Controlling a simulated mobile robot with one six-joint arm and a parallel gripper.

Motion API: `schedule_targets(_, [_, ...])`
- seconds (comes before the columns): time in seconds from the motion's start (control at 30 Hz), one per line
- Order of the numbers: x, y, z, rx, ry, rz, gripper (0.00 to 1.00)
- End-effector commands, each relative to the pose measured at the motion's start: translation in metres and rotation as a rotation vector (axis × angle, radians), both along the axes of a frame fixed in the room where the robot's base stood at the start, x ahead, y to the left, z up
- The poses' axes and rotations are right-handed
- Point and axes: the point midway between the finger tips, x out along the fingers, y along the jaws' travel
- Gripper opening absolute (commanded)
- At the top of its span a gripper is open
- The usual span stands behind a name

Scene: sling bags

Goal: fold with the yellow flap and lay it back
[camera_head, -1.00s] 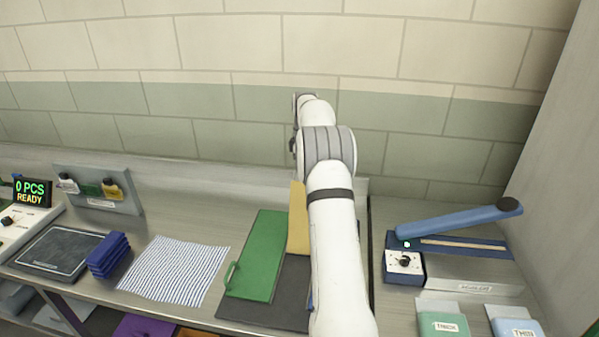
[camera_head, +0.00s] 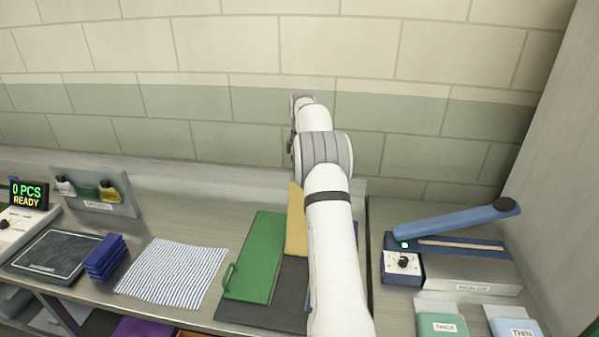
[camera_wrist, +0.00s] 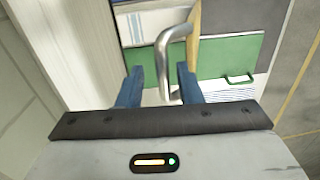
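The yellow flap (camera_head: 296,222) shows as a narrow tan strip beside the green flap (camera_head: 256,256), partly hidden by my arm. In the wrist view the yellow flap (camera_wrist: 194,22) is seen nearly edge-on, as if raised. A bent silver handle (camera_wrist: 163,62) stands beside it, seemingly attached. My gripper (camera_wrist: 161,72) has its two blue fingers apart, with the handle's bar between them and gaps visible. The green flap lies flat, with a green handle (camera_wrist: 238,79). My gripper is hidden in the head view.
A dark mat (camera_head: 262,314) lies under the flaps. Left are a striped cloth (camera_head: 172,273), folded blue pieces (camera_head: 106,257) and a display reading 0 PCS READY (camera_head: 29,195). Right is a blue-levered device (camera_head: 455,220). A brick wall rises behind the bench.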

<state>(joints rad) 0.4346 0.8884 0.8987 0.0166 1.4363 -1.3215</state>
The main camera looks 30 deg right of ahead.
Motion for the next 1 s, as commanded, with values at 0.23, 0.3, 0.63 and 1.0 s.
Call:
schedule_targets(0.23, [0.002, -0.001, 0.013, -0.002, -0.004, 0.001, 0.33])
schedule_targets(0.3, [0.003, -0.002, 0.024, -0.003, -0.005, 0.000, 0.33])
schedule_targets(0.63, [0.005, -0.004, 0.070, 0.000, -0.002, 0.000, 0.33])
schedule_targets(1.0, [0.006, -0.003, 0.078, -0.001, -0.001, 0.001, 0.33])
